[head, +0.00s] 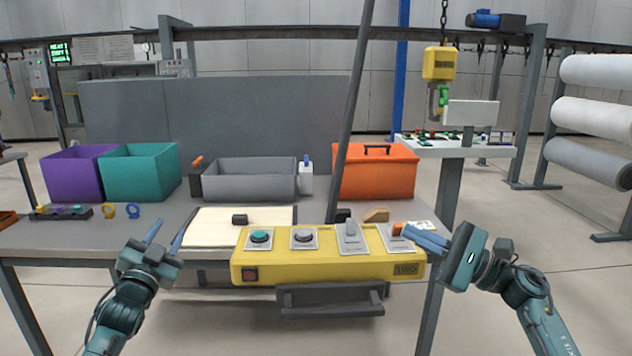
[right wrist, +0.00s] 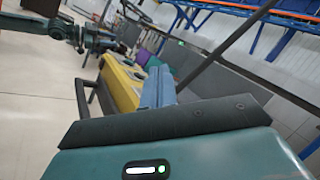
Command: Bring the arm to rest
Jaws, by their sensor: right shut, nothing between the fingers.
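My right gripper (head: 424,242) is at the right end of the yellow control box (head: 330,268), its blue fingers together and empty. The fingertips are close to the orange switch (head: 397,230); I cannot tell whether they touch it. In the right wrist view the shut fingers (right wrist: 157,86) point toward the yellow box (right wrist: 122,84). My left gripper (head: 168,232) is at the front left of the table, fingers spread apart with nothing between them.
The table (head: 50,238) holds a purple bin (head: 75,175), a teal bin (head: 140,173), a grey bin (head: 262,180) and an orange toolbox (head: 375,174). A dark slanted post (head: 352,110) rises behind the yellow box. A yellow hoist (head: 439,64) hangs at the back right. Open floor lies on the right.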

